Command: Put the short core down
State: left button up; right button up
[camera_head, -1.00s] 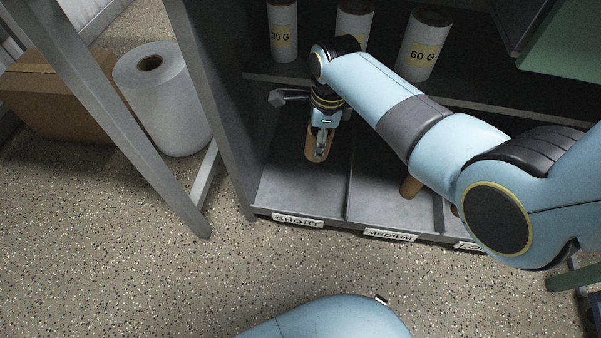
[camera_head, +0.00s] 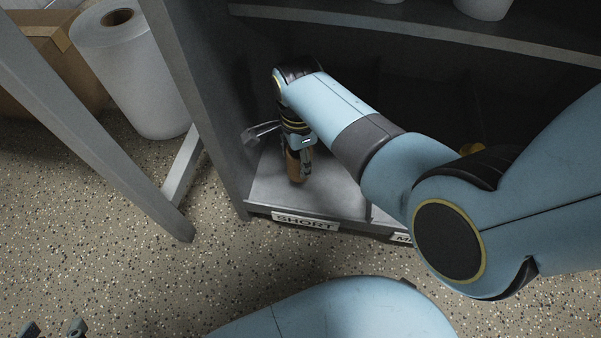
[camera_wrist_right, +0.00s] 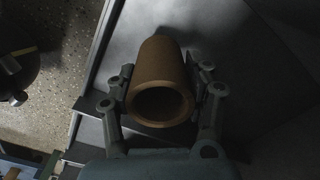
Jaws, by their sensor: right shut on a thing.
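The short core is a brown cardboard tube (camera_head: 295,167). It stands about upright in the compartment labelled SHORT (camera_head: 304,222), at the left of the shelf's lower level. My right gripper (camera_head: 300,160) comes down from above and is shut on the core. In the right wrist view the core (camera_wrist_right: 160,85) sits between the two fingers of the right gripper (camera_wrist_right: 162,88), its round open end facing the camera. Whether its lower end touches the compartment floor (camera_head: 335,195) I cannot tell. At the lower left edge, the fingertips of my left gripper (camera_head: 52,330) show apart.
The shelf's left side wall (camera_head: 205,110) stands close to the right gripper. The upper shelf board (camera_head: 420,30) runs above and behind the arm. A white paper roll (camera_head: 140,75) and a cardboard box (camera_head: 60,65) stand on the floor at left, behind a grey frame leg (camera_head: 90,130).

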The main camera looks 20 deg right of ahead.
notch_tip(320, 180, down, 3)
jog(key=shift+r+b, duration=0.1)
jog(key=shift+b, duration=0.6)
notch_tip(320, 180, down, 2)
jog(key=shift+s+f+b, duration=0.1)
jog(key=shift+b, duration=0.7)
jog(key=shift+f+b, duration=0.45)
jog(key=shift+f, duration=0.1)
pick_arm(q)
jog(key=w+d+r+m+t+h, duration=0.1)
jog(key=w+r+t, duration=0.4)
jog(key=r, duration=0.3)
jog(key=w+d+r+t+h, duration=0.1)
jog(key=w+r+t, duration=0.3)
jog(key=r, duration=0.4)
jog(key=shift+w+r+m+t, duration=0.3)
jog(key=shift+w+m+t, duration=0.1)
jog(key=shift+t, duration=0.3)
jog(key=shift+d, duration=0.1)
pick_arm(e)
jog(key=shift+f, duration=0.15)
jog(key=o, duration=1.1)
pick_arm(q)
jog(key=shift+r, duration=0.3)
pick_arm(e)
jog(key=shift+o, duration=0.2)
